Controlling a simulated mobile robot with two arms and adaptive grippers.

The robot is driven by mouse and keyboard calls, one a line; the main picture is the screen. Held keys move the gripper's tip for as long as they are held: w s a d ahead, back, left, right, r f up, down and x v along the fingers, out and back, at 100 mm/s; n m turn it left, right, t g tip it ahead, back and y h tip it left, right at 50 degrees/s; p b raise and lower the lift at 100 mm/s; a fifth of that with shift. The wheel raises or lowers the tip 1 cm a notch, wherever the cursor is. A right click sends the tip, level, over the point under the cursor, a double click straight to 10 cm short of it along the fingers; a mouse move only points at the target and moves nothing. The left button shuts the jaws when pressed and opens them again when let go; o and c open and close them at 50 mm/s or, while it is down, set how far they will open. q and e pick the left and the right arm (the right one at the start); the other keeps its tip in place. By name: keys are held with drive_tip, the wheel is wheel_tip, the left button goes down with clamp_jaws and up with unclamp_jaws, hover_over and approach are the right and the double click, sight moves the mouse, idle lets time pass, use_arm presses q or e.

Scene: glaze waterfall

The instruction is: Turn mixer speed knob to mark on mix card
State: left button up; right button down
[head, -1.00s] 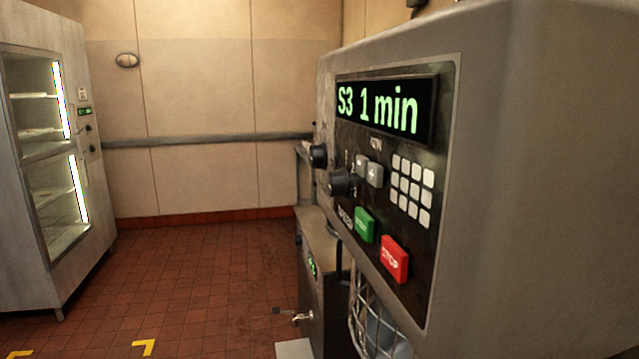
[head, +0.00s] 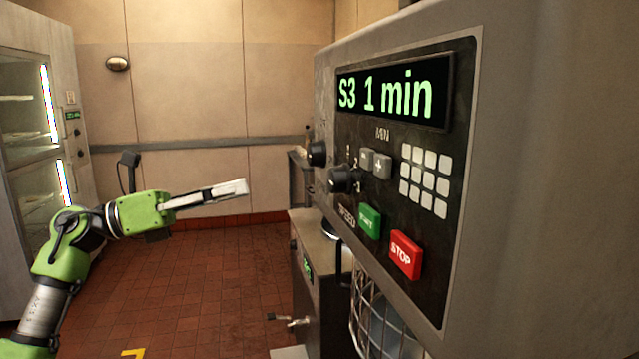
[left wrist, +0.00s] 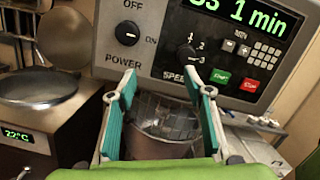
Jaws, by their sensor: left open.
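The speed knob (head: 342,179) is black and sits on the mixer's dark control panel, with small numerals around it. It also shows in the left wrist view (left wrist: 188,58), above the word SPEED; its exact setting is hard to read. The mixer display (head: 392,93) reads "S3 1 min". My left gripper (head: 240,188) is open and empty, left of the panel and apart from the knob. In the left wrist view its teal-lined fingers (left wrist: 161,82) point toward the panel, below the knobs. No mix card is seen. My right gripper is not in view.
The power knob (head: 317,153) is close beside the speed knob. Green START (head: 369,220) and red STOP (head: 405,254) buttons sit below. A wire guard (head: 372,315) and bowl are under the mixer head.

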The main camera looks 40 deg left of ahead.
use_arm(q)
drive_tip(key=s+d+r+m+g, duration=0.2)
drive_tip(key=s+d+r+m, duration=0.1)
drive_tip(key=s+d+m, duration=0.15)
drive_tip(key=p, duration=0.6)
approach(330, 178)
drive_tip(key=shift+y, duration=0.3)
drive_tip(key=x, duration=0.7)
drive_tip(key=shift+s+r, duration=0.1)
drive_tip(key=shift+r, duration=0.25)
drive_tip(key=shift+w+d+f, duration=0.2)
drive_tip(key=shift+w+d, duration=0.3)
drive_tip(key=shift+w, duration=0.1)
drive_tip(key=c, duration=1.1)
